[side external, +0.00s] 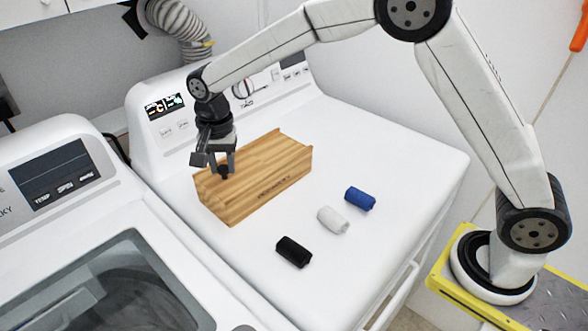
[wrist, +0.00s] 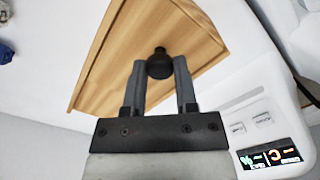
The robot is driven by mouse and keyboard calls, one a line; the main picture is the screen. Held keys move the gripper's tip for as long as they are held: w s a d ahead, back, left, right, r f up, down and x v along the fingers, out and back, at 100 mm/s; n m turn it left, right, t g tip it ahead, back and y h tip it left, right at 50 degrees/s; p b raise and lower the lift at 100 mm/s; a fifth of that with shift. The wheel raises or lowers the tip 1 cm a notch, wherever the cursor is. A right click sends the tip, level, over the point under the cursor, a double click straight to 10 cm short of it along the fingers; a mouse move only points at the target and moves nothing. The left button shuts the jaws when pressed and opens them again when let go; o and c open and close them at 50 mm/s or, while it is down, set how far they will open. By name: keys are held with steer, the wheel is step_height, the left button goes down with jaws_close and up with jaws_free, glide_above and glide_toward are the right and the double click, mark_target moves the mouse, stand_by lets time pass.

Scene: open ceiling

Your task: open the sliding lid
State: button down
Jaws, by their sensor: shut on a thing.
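A wooden box (side external: 262,192) with a sliding wooden lid (side external: 262,156) sits on the white machine top. The lid has a small black knob (wrist: 160,63), which shows between my fingertips in the wrist view. My gripper (side external: 220,172) points down at the left end of the lid in the side view. Its fingers are shut on the knob. In the wrist view the gripper (wrist: 160,68) has one finger on each side of the knob, and the wooden lid (wrist: 130,40) spreads around it. The lid appears to cover the box; the inside of the box is hidden.
Black (side external: 294,251), white (side external: 333,220) and blue (side external: 360,199) rolls lie on the machine top (side external: 390,150), in front of the box. The raised control panel (side external: 165,115) stands close behind the box. A second machine (side external: 60,230) is at left. The top's right side is clear.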

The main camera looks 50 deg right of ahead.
steer(key=shift+r, duration=0.1)
steer(key=d, duration=1.2)
steer(key=shift+s, duration=0.1)
steer(key=shift+c, duration=1.9)
jaws_free()
step_height(320, 180, up, 8)
steer(key=shift+s+f, duration=0.1)
steer(key=shift+f, duration=0.1)
